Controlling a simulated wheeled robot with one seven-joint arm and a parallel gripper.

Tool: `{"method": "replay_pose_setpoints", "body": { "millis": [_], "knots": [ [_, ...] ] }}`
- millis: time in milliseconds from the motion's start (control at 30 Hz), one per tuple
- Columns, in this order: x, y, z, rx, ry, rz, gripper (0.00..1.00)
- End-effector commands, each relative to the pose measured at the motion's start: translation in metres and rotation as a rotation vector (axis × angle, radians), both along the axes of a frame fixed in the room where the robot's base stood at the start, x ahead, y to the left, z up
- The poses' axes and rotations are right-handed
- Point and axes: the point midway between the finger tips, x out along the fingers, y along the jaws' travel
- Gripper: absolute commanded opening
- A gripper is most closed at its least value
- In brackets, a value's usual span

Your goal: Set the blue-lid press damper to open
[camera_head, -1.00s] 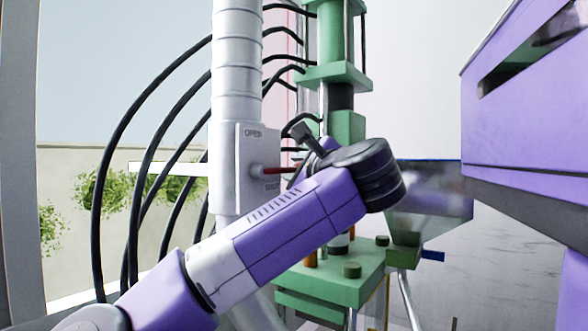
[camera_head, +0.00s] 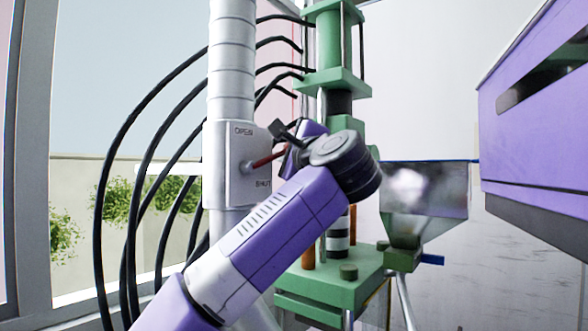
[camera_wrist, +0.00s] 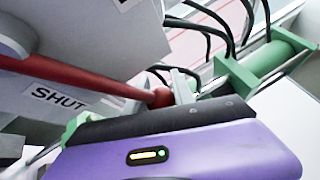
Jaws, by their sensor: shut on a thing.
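The damper box (camera_head: 225,165) is a pale grey housing on the white ribbed duct, marked OPEN at its top and SHUT lower right. Its red lever (camera_head: 264,160) runs out to the right and tilts upward, between the two marks. In the wrist view the red lever (camera_wrist: 85,77) crosses from the left above the SHUT mark and ends in a red knob. My gripper (camera_head: 284,140) is shut on the lever's outer end. In the wrist view my gripper (camera_wrist: 172,92) is at the knob; its fingers are partly hidden.
A green press (camera_head: 335,85) stands just behind my gripper. A metal hopper (camera_head: 420,190) with a thin blue top edge is to its right. Black hoses (camera_head: 125,130) loop left of the duct (camera_head: 232,60). A purple cabinet (camera_head: 540,140) juts in at right.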

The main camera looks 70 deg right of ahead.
Motion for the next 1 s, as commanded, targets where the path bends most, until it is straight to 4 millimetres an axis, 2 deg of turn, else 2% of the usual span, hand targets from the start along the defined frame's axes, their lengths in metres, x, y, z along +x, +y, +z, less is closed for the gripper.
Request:
{"method": "replay_pose_setpoints", "body": {
  "millis": [200,500,1000],
  "knots": [
    [0.003,0.009,0.017,-0.153,0.036,0.002,0.00],
    [0.005,0.018,0.034,-0.285,0.066,0.001,0.00],
    [0.005,0.022,0.039,-0.320,0.074,0.003,0.00]
  ]
}}
